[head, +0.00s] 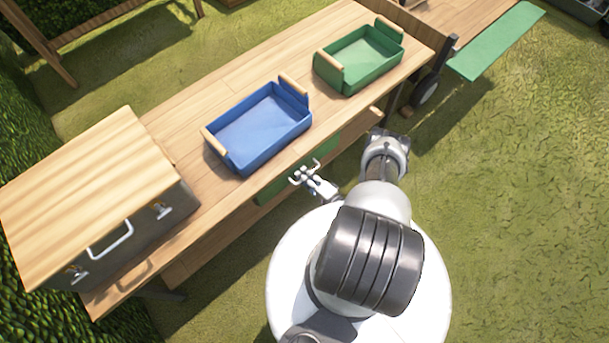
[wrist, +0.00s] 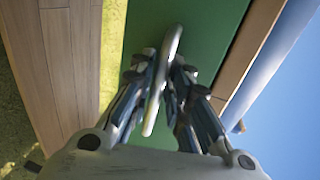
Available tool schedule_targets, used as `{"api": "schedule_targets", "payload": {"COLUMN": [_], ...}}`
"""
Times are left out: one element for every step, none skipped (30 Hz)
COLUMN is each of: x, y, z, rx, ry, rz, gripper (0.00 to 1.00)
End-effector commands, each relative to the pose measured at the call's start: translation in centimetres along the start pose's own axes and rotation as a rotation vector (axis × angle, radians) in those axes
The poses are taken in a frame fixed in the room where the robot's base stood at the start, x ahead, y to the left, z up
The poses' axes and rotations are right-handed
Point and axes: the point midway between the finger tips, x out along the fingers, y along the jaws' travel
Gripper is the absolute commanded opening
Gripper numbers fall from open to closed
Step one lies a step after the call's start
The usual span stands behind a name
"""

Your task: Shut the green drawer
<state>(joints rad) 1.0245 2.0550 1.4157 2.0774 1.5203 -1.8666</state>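The green drawer (head: 270,188) sits under the front edge of the wooden table, below the blue tray. Its front lies close to the table edge in the head view; no open inside shows. In the wrist view the green front (wrist: 210,45) fills the middle, with a silver bar handle (wrist: 163,75) across it. My gripper (head: 304,173) is at the drawer front. In the wrist view my gripper's fingers (wrist: 164,78) are closed in on both sides of the handle and appear to touch it. Part of the drawer front is hidden behind my gripper and arm.
A blue tray (head: 212,140) and a green tray (head: 328,72) with wooden handles stand on the table (head: 190,100). A grey box with a wooden lid (head: 85,185) stands at the table's left end. A lower wooden shelf (head: 215,245) runs under the table. Open grass (head: 510,210) lies right.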

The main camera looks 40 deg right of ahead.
Motion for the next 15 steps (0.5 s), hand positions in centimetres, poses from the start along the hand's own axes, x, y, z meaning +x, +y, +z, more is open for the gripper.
{"api": "schedule_targets", "payload": {"x": [0.0,0.0,0.0,0.0,-0.1,-0.3,-0.5,-0.7,-1.1,-1.5,-1.9,-2.6,-3.1,-3.7,-4.4], "y": [0.0,0.0,0.0,0.0,0.0,0.0,0.0,0.1,0.1,0.1,0.1,0.1,0.1,0.1,0.1], "z": [0.0,0.0,0.0,0.0,0.0,0.0,-0.1,-0.1,-0.1,-0.1,-0.2,-0.2,-0.2,-0.2,-0.2], "rx": [0.000,0.000,0.000,0.000,0.000,0.001,0.001,0.002,0.003,0.003,0.003,0.004,0.005,0.004,0.005], "ry": [-0.001,-0.001,-0.001,-0.001,0.000,0.000,0.002,0.003,0.003,0.005,0.005,0.007,0.007,0.008,0.009], "rz": [-0.001,0.000,0.000,0.000,0.000,0.001,0.001,0.002,0.002,0.002,0.003,0.002,0.002,0.003,0.002], "gripper": [0.17,0.17,0.17,0.17,0.17,0.17,0.17,0.17,0.17,0.17,0.17,0.17,0.17,0.17,0.17]}}
